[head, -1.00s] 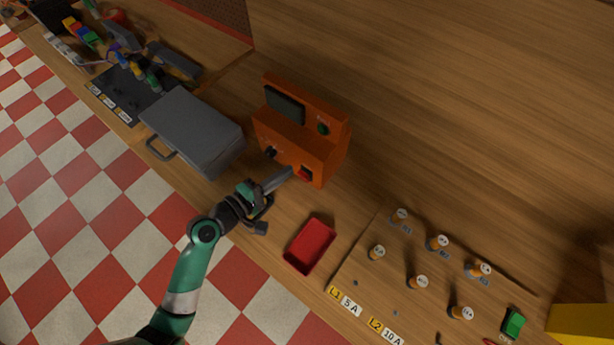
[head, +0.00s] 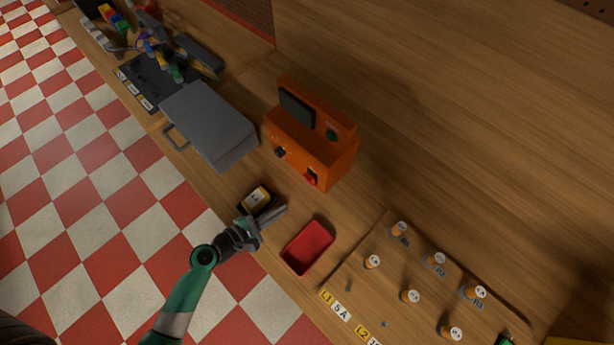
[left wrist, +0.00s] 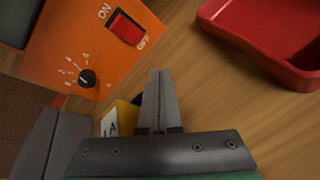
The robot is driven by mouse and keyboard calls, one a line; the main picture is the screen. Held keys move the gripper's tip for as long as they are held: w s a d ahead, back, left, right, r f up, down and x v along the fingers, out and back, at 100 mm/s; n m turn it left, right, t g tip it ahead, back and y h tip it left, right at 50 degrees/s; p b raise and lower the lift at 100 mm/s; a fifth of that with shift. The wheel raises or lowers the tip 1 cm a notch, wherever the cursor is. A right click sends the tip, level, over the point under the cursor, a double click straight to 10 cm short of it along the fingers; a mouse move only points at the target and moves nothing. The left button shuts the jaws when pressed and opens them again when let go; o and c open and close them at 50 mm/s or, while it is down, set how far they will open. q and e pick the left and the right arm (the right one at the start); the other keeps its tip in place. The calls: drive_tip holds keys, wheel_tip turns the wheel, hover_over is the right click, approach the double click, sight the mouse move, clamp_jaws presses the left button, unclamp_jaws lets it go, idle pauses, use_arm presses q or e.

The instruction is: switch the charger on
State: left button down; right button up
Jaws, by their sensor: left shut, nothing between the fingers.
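The orange charger (head: 318,150) stands on the bench with a dark screen, a green button and a black knob. Its red rocker switch (head: 311,179) is low on the front face. In the left wrist view the switch (left wrist: 126,28) lies between the labels ON and OFF; I cannot tell surely which end is pressed in. My left gripper (head: 284,209) is shut and empty, in front of the charger and apart from it. Its closed fingertips (left wrist: 159,73) point at bare wood below the OFF end of the switch. My right gripper is not in view.
A black and yellow battery-like block (head: 257,199) lies beside my left gripper. A red tray (head: 307,247) is close on the right. A grey case (head: 209,125) stands left of the charger. A board with several pegs (head: 388,262) lies at lower right.

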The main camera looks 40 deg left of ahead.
sight(309, 179)
use_arm(q)
drive_tip(key=w+r+p, duration=0.1)
drive_tip(key=w, duration=0.1)
drive_tip(key=w+r+p, duration=0.1)
drive_tip(key=w, duration=0.1)
drive_tip(key=w+r+p, duration=0.1)
drive_tip(key=w, duration=0.1)
drive_tip(key=shift+w+d+r, duration=0.1)
drive_tip(key=shift+w+r, duration=0.05)
drive_tip(key=shift+w+r+p, duration=0.1)
drive_tip(key=shift+w+p, duration=0.25)
drive_tip(key=shift+w, duration=0.2)
drive_tip(key=shift+r, duration=0.1)
idle(1.3)
drive_tip(key=shift+w, duration=0.35)
drive_tip(key=shift+w+r+p, duration=0.25)
drive_tip(key=shift+w+p, duration=0.15)
drive_tip(key=shift+p, duration=0.1)
idle(0.5)
drive_tip(key=shift+s, duration=0.1)
drive_tip(key=shift+s+f+b, duration=0.3)
drive_tip(key=shift+s+f, duration=0.05)
drive_tip(key=shift+s, duration=0.35)
